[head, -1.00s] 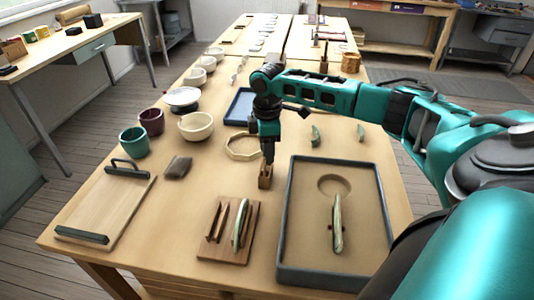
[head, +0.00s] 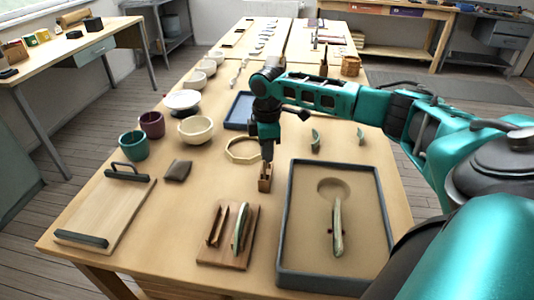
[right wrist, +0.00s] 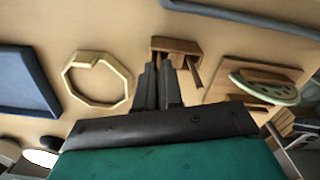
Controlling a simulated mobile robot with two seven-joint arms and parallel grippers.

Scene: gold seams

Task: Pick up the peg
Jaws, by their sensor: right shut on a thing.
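My right gripper (head: 267,160) points down at a small wooden block (head: 265,184) on the table, left of the grey-rimmed tray. Its dark fingers (right wrist: 158,88) are close together at the block (right wrist: 175,45) in the right wrist view. They are shut on the peg, which is mostly hidden between and behind them. A thin brown piece (right wrist: 194,73) stands out from the block beside the fingers; I cannot tell whether it is part of the block. My left gripper is not in view.
The grey-rimmed tray (head: 283,240) holds a pale green piece (head: 337,228). A wooden rack (head: 224,258) with upright pieces stands in front of the block. An octagonal ring (head: 232,158) lies behind it. Bowls, cups and a handled board (head: 108,208) are at left.

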